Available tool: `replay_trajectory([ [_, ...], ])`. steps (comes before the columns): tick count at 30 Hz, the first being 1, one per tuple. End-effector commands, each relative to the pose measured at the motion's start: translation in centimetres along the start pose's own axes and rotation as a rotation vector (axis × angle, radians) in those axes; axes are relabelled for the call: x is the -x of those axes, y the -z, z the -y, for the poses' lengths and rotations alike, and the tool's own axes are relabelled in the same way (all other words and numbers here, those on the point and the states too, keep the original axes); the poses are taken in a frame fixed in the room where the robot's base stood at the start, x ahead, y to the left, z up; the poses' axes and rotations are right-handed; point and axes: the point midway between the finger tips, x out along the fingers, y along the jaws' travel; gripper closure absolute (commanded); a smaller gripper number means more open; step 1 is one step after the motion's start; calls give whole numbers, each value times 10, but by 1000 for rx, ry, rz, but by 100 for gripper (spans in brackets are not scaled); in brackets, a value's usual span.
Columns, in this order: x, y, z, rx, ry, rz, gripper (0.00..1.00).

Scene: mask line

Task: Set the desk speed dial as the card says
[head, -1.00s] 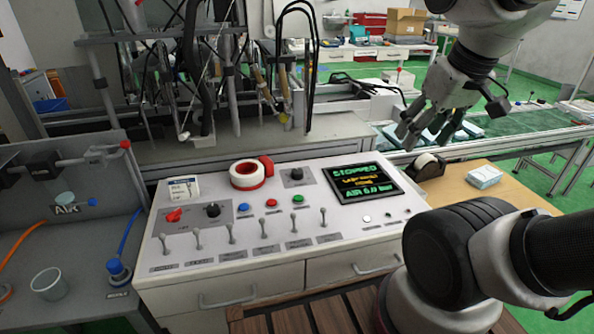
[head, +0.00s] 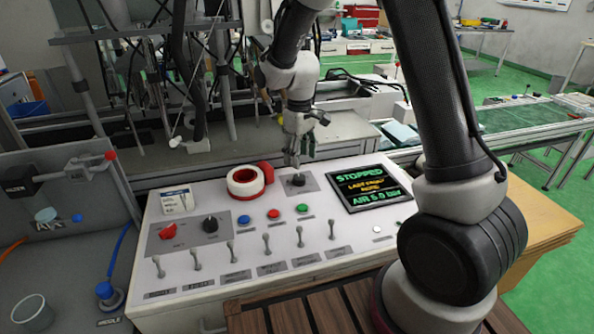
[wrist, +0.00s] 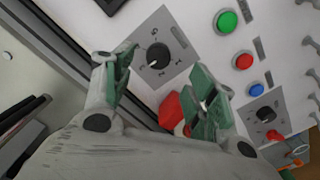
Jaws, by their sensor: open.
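A black dial knob (head: 298,181) sits on a grey plate at the back of the console, left of the screen. In the wrist view the knob (wrist: 158,54) has a scale of small marks around it, and its white pointer mark faces lower left. My gripper (head: 294,162) is above this knob, pointing down, with its green-padded fingers (wrist: 166,76) apart on either side of it. I cannot see contact. The white card (head: 177,200) stands at the console's back left; its writing is too small to read.
A second black knob (head: 210,224) and a red switch (head: 168,231) share a plate at left. A red-and-white tape roll (head: 246,182) lies close left of my gripper. Blue, red and green buttons (head: 302,208) and several toggles stand in front. The screen (head: 367,188) reads STOPPED.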

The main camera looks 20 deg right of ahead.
Motion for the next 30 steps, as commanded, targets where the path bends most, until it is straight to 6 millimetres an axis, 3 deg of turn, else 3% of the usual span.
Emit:
replay_trajectory([
  [5,-9,6,-2,54,-8,-25,43],
  [13,-54,6,-2,53,-7,-22,43],
  [18,-72,6,-2,52,-7,-23,43],
  [28,-76,7,-2,51,-8,-26,43],
  [30,-76,7,-2,51,-8,-26,55],
])
